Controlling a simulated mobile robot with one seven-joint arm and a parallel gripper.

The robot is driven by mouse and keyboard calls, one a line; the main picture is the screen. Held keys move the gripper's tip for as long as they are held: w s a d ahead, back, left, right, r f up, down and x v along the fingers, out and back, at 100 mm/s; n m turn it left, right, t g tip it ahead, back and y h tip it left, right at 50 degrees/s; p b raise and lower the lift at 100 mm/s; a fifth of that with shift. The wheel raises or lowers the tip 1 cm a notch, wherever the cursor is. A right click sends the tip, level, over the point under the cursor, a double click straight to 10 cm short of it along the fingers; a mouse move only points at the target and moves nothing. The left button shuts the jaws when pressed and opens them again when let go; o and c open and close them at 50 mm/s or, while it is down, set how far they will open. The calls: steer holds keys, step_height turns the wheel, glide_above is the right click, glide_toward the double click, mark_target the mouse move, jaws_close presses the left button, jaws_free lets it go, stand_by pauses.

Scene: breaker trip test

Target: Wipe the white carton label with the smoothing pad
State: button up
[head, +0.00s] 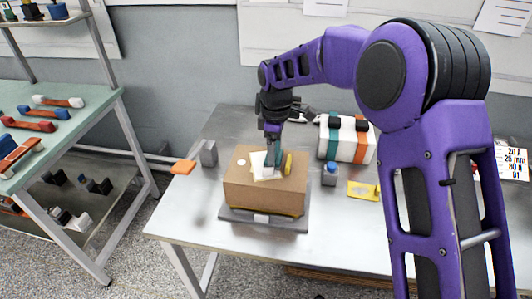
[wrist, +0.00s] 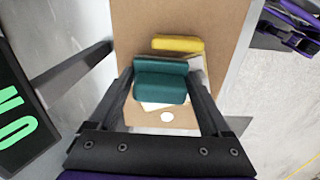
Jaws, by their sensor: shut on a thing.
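The brown cardboard carton (head: 262,191) sits on a dark grey base on the metal table. The white carton label (head: 258,161) lies on its top, tilted to the carton's edges and partly covered by the pad. My gripper (head: 272,142) is above the carton, pointing down. In the wrist view my gripper (wrist: 161,80) is shut on the teal smoothing pad (wrist: 160,88), which lies between its two dark fingers. The pad (head: 273,157) is over the label; I cannot tell whether it touches it. A pale label corner (wrist: 150,106) shows below the pad in the wrist view.
A yellow bar (head: 287,163) and a white round spot (head: 240,162) are on the carton top. A grey block (head: 209,154) and orange piece (head: 183,167) are left.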

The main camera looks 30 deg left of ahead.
steer(key=shift+w+d, duration=0.2)
steer(key=shift+d, duration=0.05)
steer(key=shift+r, duration=0.15)
steer(key=shift+s+r, duration=0.1)
steer(key=shift+r, duration=2.8)
steer(key=shift+r, duration=1.5)
